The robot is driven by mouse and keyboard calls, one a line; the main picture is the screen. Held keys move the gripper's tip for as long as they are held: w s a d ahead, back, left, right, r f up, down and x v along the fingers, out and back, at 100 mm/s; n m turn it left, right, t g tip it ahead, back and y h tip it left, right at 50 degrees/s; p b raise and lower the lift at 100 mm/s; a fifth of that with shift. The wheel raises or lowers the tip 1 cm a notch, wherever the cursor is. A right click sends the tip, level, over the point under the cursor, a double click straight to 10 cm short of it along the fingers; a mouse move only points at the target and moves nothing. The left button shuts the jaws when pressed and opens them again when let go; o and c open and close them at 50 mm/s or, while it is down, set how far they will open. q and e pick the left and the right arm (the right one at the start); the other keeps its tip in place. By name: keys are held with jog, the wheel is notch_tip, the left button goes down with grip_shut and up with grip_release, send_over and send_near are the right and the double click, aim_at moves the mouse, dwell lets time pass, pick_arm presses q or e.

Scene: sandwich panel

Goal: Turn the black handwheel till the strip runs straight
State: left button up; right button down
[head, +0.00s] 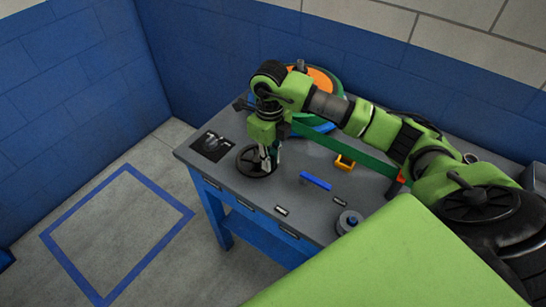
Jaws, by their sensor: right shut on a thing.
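The black handwheel (244,170) lies flat near the left front of the grey workbench. My right gripper (264,164) points down at it from above and is shut on it, at the right part of the wheel. The green strip (345,153) runs across the bench behind the gripper toward the right; my arm hides part of it, so I cannot tell whether it runs straight. My left gripper is not in view.
The bench (290,232) also holds a blue bar (315,181), a yellow bracket (345,162), a grey round part (348,221) and a black plate (211,144). A green and orange disc (322,80) stands at the back. A blue floor square (62,222) is empty.

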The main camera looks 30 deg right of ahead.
jog(key=shift+s+a+f+m, duration=0.1)
jog(key=shift+s+a+m, duration=0.05)
jog(key=shift+a+m, duration=0.3)
jog(key=shift+a, duration=0.1)
jog(key=c, duration=2)
grip_release()
jog(key=shift+o, duration=0.2)
jog(key=shift+r, duration=0.4)
notch_tip(320, 180, up, 11)
jog(key=shift+r, duration=0.2)
